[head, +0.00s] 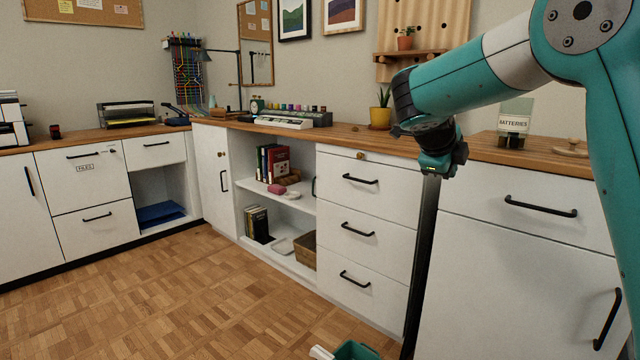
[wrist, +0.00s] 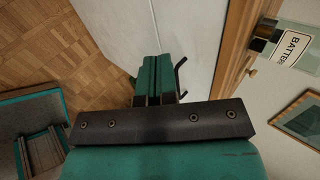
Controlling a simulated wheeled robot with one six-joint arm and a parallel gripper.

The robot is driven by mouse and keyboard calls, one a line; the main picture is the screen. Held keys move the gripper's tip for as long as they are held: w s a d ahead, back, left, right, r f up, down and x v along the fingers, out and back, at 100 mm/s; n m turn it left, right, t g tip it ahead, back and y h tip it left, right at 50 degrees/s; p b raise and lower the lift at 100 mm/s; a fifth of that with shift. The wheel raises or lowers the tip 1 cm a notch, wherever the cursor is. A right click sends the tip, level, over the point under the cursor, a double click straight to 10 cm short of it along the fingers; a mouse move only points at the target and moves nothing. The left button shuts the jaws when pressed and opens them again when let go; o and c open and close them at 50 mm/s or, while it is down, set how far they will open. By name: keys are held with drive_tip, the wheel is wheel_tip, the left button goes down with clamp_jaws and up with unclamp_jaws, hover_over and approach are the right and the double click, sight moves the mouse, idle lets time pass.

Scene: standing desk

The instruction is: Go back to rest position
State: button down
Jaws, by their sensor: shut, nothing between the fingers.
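My gripper (head: 438,168) hangs at the end of my teal arm, in front of the counter's edge and beside the gap between the drawer units. It is empty. In the wrist view its two teal fingers (wrist: 153,75) lie side by side, closed together with nothing between them. They are in front of a white cabinet front and apart from the counter top.
A jar labelled BATTERIES (head: 514,125) stands on the right counter; its label also shows in the wrist view (wrist: 295,45). A potted plant (head: 380,112) is left of my arm. A white drawer unit (head: 366,210) is nearby. Parquet floor (head: 190,300) is clear at left.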

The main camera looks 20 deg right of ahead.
drive_tip(key=s+a+f+n+y, duration=0.35)
drive_tip(key=s+a+n, duration=0.25)
drive_tip(key=a+n, duration=0.35)
drive_tip(key=s+a+f+n+y, duration=0.2)
drive_tip(key=s+a+n+y, duration=0.25)
drive_tip(key=a+n, duration=0.5)
drive_tip(key=s+a+f+n+g+y, duration=0.2)
drive_tip(key=s+a+n, duration=0.3)
drive_tip(key=s+n, duration=0.4)
drive_tip(key=s+a+f+n+g+y, duration=0.1)
drive_tip(key=s+a+n+g+y, duration=0.1)
drive_tip(key=s+a+n, duration=0.55)
drive_tip(key=s+d+r+p, duration=0.1)
drive_tip(key=s+r+p, duration=0.1)
drive_tip(key=r+p, duration=1.6)
drive_tip(key=s+r+n+p, duration=0.1)
drive_tip(key=s+r+p, duration=0.2)
drive_tip(key=r+p, duration=1.5)
drive_tip(key=shift+d+r+g+p, duration=0.15)
drive_tip(key=shift+d+g+p, duration=0.2)
drive_tip(key=shift+d+g, duration=0.05)
